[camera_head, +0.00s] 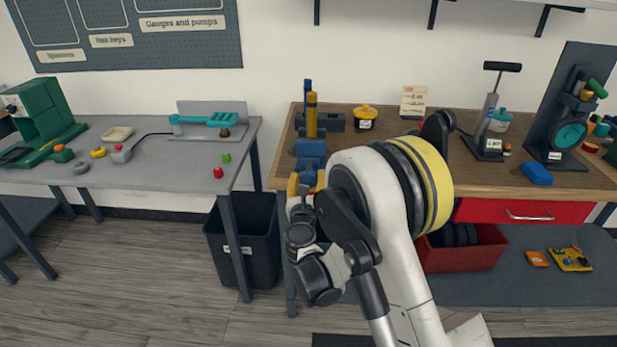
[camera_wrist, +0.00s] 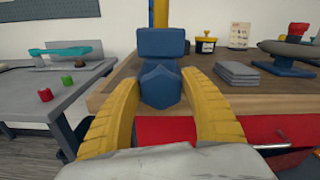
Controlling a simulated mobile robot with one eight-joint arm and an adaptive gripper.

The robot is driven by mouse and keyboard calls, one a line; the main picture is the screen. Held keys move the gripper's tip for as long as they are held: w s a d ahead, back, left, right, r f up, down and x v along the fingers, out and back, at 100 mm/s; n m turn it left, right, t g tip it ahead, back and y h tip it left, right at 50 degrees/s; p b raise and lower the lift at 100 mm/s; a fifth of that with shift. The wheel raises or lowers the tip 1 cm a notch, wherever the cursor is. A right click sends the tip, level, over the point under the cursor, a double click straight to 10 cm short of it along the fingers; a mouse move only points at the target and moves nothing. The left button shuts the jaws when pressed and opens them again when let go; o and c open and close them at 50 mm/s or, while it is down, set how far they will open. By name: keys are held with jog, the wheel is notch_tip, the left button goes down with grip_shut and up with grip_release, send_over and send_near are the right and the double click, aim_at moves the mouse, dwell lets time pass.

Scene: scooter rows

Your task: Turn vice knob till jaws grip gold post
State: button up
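The blue vice (camera_head: 311,148) stands at the front left edge of the wooden bench, with a faceted blue knob (camera_wrist: 160,85) facing me. The upright gold post (camera_head: 311,115) rises behind the front blue block; its lower part also shows in the wrist view (camera_wrist: 160,13). Whether the jaws touch the post is hidden. My gripper (camera_wrist: 161,82) has its yellow fingers spread, one on each side of the knob, with what look like narrow gaps. In the head view my arm partly covers the gripper and knob.
The wooden bench (camera_head: 385,150) has a red drawer (camera_head: 525,211) below its front edge. A grey stack (camera_wrist: 237,73) lies right of the vice. A grey table (camera_head: 150,170) stands left, with a black bin (camera_head: 262,250) between.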

jog(key=c, duration=0.6)
jog(key=shift+m, duration=0.3)
